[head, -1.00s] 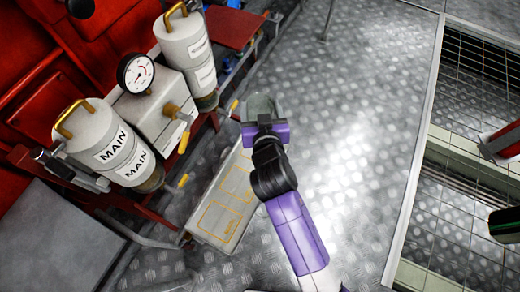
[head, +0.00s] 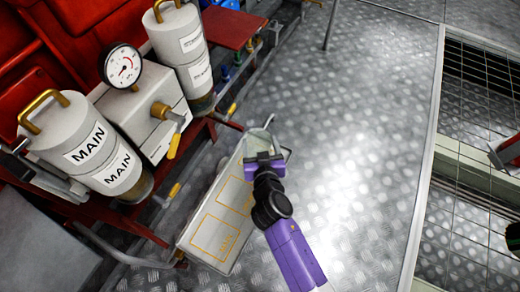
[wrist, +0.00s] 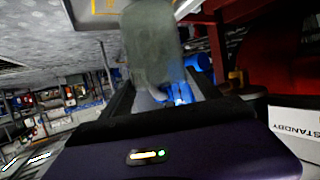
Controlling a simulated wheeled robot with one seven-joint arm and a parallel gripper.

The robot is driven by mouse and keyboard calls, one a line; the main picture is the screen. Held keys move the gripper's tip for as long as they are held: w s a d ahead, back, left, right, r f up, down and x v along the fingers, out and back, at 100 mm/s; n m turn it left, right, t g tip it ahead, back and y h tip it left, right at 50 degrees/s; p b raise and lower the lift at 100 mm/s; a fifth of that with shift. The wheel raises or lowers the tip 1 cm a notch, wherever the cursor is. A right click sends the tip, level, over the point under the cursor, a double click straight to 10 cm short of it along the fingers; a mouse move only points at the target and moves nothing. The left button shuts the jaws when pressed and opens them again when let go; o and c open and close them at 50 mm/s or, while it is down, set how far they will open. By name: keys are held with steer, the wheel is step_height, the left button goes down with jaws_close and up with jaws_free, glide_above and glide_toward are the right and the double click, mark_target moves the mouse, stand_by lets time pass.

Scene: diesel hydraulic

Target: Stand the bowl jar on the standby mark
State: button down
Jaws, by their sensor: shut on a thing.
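My gripper (head: 264,156) is shut on the bowl jar (head: 261,138), a grey-green, cloudy see-through vessel. In the wrist view the jar (wrist: 151,45) fills the space between the fingers, with blue glare by its lower part. The jar shows at the far end of a pale bench-like slab (head: 188,231); I cannot tell whether it touches it. The slab carries yellow outlined marks (head: 214,236) nearer to me; their small lettering is not readable, so I cannot tell which is the standby mark. My gripper hides part of the jar and the slab's far end.
Two white canisters stand left of the slab, one labelled MAIN (head: 95,145) and one behind (head: 175,32). A gauge (head: 123,66) and a yellow-handled valve (head: 174,142) sit between them. Clear metal floor (head: 350,130) lies right, with grating (head: 470,215) beyond.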

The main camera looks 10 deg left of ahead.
steer(key=shift+f+b, duration=0.4)
steer(key=shift+f, duration=0.85)
steer(key=shift+f, duration=0.1)
steer(key=shift+c, duration=0.8)
jaws_free()
steer(key=p+v, duration=0.2)
steer(key=v, duration=1)
steer(key=shift+p, duration=0.3)
